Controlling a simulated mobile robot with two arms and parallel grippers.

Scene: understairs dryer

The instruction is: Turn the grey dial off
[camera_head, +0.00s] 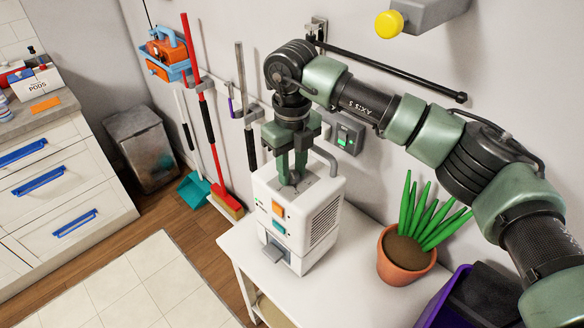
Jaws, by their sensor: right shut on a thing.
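My left gripper is not in view.
A potted plant (407,254) stands on the table (345,290), right of the appliance. A grey wall box (347,133) with a green light is behind. A purple bin (445,300) is at lower right.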

